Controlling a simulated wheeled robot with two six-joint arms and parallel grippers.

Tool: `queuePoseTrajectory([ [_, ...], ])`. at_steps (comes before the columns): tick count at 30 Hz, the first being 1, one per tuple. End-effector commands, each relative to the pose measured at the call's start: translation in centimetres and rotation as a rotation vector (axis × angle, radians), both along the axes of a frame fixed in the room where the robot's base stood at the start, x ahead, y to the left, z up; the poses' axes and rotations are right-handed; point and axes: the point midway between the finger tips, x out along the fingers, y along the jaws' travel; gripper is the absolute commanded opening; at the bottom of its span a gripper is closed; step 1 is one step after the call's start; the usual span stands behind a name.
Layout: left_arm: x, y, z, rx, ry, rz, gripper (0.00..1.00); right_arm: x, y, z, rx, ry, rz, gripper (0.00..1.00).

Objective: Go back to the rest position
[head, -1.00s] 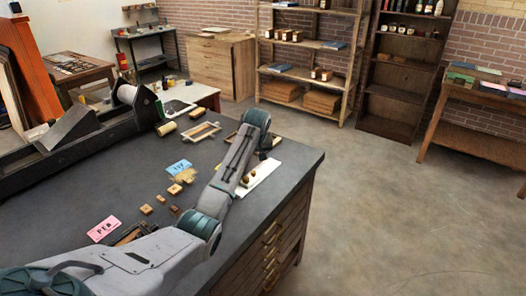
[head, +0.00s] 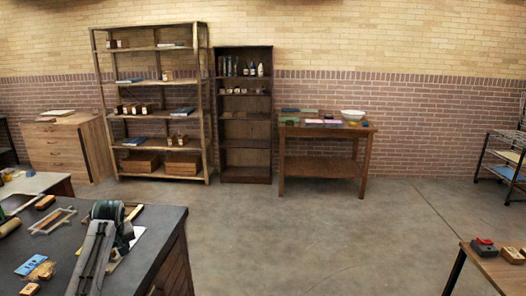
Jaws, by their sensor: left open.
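My left arm reaches in from the bottom left over the dark workbench (head: 163,219). Its far end, with a teal joint, is above the bench near the right edge. A blue card (head: 31,265) and small wooden blocks (head: 45,270) lie on the bench to the left of the arm. My right gripper is not in view.
Open concrete floor (head: 310,235) lies right of the bench. Along the brick wall stand a wooden shelf (head: 160,75), a dark bookcase (head: 246,143) and a wooden table (head: 320,168) with a white bowl (head: 352,115). Another table (head: 490,262) with stamps is at the lower right.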

Motion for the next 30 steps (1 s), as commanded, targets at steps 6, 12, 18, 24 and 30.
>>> queuePoseTrajectory([
  [6, -1.2, -0.9, -1.8, 0.012, 0.009, -0.033, 0.42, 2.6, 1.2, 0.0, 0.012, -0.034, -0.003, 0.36],
  [12, -3.1, -2.1, -4.1, 0.027, 0.02, -0.081, 0.42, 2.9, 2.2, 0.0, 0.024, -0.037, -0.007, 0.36],
  [18, -6.3, -3.9, -7.3, 0.047, 0.035, -0.154, 0.42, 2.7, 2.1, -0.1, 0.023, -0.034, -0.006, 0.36],
  [24, -12.1, -6.8, -11.7, 0.068, 0.059, -0.267, 0.42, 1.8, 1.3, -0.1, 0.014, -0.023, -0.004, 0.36],
  [30, -21.1, -10.6, -15.5, 0.083, 0.083, -0.415, 0.42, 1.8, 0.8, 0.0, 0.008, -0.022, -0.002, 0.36],
])
